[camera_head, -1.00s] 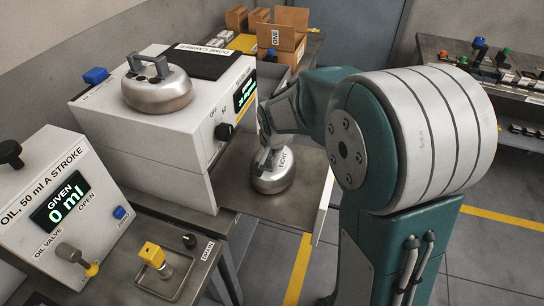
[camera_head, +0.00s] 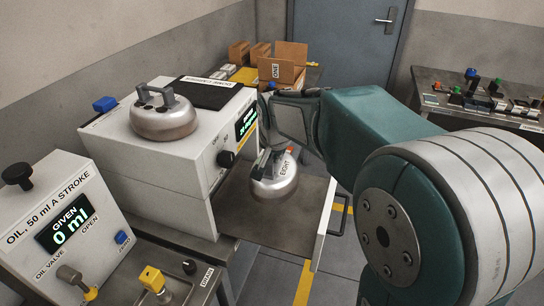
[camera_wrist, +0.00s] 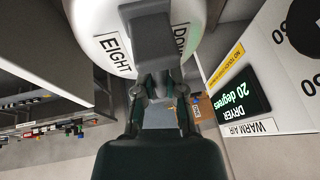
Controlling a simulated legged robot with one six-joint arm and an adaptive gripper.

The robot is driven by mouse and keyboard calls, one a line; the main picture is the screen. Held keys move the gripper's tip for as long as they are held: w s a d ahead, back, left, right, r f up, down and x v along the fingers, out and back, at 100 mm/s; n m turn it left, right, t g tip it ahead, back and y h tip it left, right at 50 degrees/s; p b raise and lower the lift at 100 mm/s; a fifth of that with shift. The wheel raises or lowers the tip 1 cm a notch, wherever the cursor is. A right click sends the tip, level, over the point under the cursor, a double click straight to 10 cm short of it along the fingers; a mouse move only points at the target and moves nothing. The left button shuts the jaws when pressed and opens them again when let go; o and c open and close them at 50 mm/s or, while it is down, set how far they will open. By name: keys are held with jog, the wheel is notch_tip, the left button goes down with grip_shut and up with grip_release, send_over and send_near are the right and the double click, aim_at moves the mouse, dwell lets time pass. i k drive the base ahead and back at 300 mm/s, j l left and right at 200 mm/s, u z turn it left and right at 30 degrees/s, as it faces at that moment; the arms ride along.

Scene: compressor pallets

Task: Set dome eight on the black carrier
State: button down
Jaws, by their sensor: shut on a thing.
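Dome eight (camera_head: 274,183), a silver metal dome labelled EIGHT, hangs from my gripper (camera_head: 275,157), which is shut on its handle. It appears slightly tilted and just above the open drawer (camera_head: 262,216) of the white dryer. In the wrist view the dome (camera_wrist: 112,18) fills the top, with its dark handle (camera_wrist: 153,50) between the fingers of my gripper (camera_wrist: 155,88). The black carrier (camera_head: 203,93) is a flat dark pad on the dryer's top, with a white label strip along its far edge. Its top looks bare.
Another silver dome (camera_head: 164,118) stands on the dryer top, left of the carrier. The dryer (camera_head: 165,170) has a display and knob on its front. An oil unit (camera_head: 60,220) is at lower left. Cardboard boxes (camera_head: 282,65) stand behind the dryer.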

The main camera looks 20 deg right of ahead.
aim_at(206, 91)
jog(key=k+j, duration=0.15)
jog(key=k, duration=0.3)
jog(key=k+j, duration=0.1)
jog(key=k, duration=0.35)
